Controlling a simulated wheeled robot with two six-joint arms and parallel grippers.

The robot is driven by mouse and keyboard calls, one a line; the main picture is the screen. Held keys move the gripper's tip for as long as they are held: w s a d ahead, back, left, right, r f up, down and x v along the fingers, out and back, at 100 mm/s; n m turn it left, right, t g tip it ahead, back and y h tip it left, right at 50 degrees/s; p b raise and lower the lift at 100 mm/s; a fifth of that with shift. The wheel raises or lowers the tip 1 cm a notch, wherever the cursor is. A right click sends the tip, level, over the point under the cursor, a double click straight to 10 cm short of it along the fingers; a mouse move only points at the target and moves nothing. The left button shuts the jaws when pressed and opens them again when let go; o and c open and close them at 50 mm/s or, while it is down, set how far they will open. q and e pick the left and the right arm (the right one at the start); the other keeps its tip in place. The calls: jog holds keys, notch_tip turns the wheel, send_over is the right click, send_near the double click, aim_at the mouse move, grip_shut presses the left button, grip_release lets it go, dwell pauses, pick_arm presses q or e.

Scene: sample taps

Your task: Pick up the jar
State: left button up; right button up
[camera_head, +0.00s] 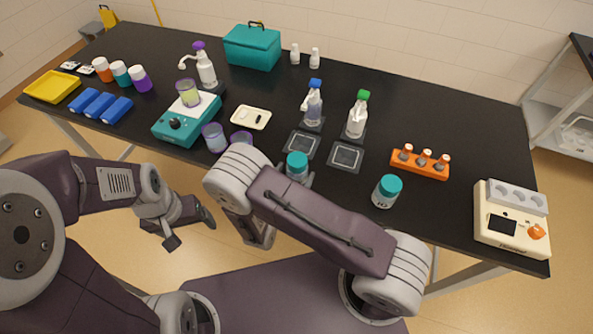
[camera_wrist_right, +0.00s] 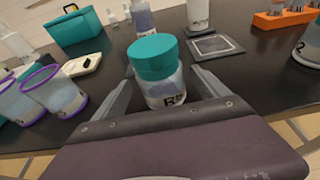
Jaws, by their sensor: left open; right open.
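A clear jar with a teal lid (camera_head: 297,162) stands upright near the table's front edge, partly hidden by my right arm in the head view. In the right wrist view the jar (camera_wrist_right: 156,66) stands between the two open fingers of my right gripper (camera_wrist_right: 165,90), with its label partly cut off by the gripper body. I cannot tell whether the fingers touch it. A second teal-lidded jar (camera_head: 387,191) stands to the right, apart from the gripper. My left gripper (camera_head: 190,232) is open and empty, in front of the table and below its top.
Two dark square pads (camera_head: 345,156) lie behind the jars, with dispenser bottles (camera_head: 357,114) beyond. Purple-rimmed cups (camera_head: 214,137) stand to the left. An orange rack (camera_head: 420,163) and a cream device (camera_head: 512,219) are at the right. The table is clear between the second jar and the device.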

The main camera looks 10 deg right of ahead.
jog(key=shift+x, duration=1.25)
jog(key=shift+d+f, duration=0.1)
jog(key=shift+d, duration=0.1)
jog(key=shift+a, duration=0.1)
jog(key=shift+c, duration=0.5)
jog(key=c, duration=1.4)
pick_arm(q)
jog(key=shift+d+r, duration=0.1)
jog(key=shift+r, duration=0.15)
pick_arm(e)
jog(key=shift+c, duration=0.2)
